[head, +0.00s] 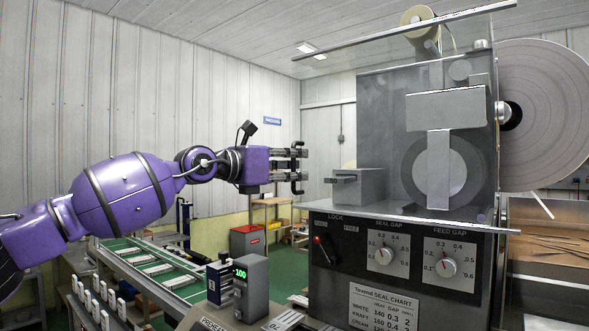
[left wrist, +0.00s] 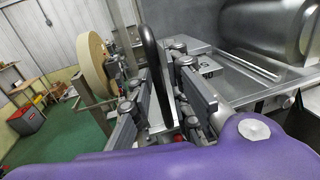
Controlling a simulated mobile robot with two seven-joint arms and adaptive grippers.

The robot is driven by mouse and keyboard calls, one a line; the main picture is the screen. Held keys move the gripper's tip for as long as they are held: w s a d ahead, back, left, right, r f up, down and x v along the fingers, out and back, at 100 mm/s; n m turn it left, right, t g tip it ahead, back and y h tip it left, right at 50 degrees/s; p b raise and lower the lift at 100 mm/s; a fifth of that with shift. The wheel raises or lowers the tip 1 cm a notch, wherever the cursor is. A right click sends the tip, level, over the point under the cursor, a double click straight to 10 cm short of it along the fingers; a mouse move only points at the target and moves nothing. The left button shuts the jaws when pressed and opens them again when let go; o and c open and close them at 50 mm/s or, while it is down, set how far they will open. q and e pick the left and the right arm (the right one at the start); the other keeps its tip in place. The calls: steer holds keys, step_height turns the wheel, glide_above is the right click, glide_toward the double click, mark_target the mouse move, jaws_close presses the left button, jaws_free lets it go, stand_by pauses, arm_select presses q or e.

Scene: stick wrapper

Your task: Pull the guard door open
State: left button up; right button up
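The guard door (head: 405,38) looks like a clear panel on the front of the grey machine; mainly its thin top and bottom edges show. In the left wrist view a black upright bar (left wrist: 150,50), which looks like its handle, rises between the fingers of my left gripper (left wrist: 168,85). In the head view the left gripper (head: 298,165) points right, at the left side of the guard. Its fingers look apart, on either side of the bar; I cannot make out firm contact. My right gripper is not in view.
A control panel (head: 395,285) with knobs and a red lock lever (head: 320,243) is below the guard. A small grey unit with a green display (head: 253,287) and a green conveyor (head: 150,262) lie below my left arm. A large reel (head: 545,115) is at the right.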

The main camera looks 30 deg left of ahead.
arm_select(q)
steer(key=shift+c, duration=0.4)
jaws_close()
steer(key=shift+d+f, duration=0.1)
steer(key=shift+d, duration=0.05)
